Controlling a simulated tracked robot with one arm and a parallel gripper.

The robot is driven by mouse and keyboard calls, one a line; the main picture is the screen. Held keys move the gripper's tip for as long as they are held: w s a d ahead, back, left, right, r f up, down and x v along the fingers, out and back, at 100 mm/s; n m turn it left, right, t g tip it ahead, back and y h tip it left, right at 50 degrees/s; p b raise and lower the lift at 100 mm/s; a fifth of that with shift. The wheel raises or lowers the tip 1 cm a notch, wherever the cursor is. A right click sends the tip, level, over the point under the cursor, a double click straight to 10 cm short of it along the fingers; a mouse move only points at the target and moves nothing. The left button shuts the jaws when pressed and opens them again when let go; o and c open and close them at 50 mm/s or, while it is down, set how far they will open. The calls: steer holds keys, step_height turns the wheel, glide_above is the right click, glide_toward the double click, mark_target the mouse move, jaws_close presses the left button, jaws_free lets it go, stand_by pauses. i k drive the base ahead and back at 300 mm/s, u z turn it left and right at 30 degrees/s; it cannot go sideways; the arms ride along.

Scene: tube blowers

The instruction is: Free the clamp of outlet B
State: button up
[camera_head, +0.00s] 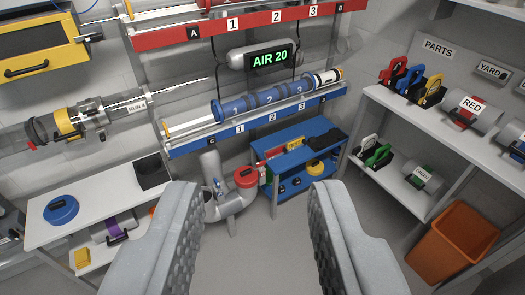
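A black "B" label (340,6) marks the right end of the red rail (160,38) at the top. The tube above this rail is cut off by the top edge. I cannot make out a clamp at B from here. My gripper (255,195) is open, its two grey fingers wide apart with nothing between them. It is below and in front of both rails and touches nothing.
The blue rail (200,143) carries a blue tube (270,97). A parts shelf (432,120) and orange bin (452,240) stand right, a white bench (100,195) left.

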mark_target(259, 165)
steer(key=z, duration=0.2)
steer(key=i, duration=1.2)
steer(key=z, duration=0.35)
steer(key=i, duration=1.2)
steer(key=z, duration=0.1)
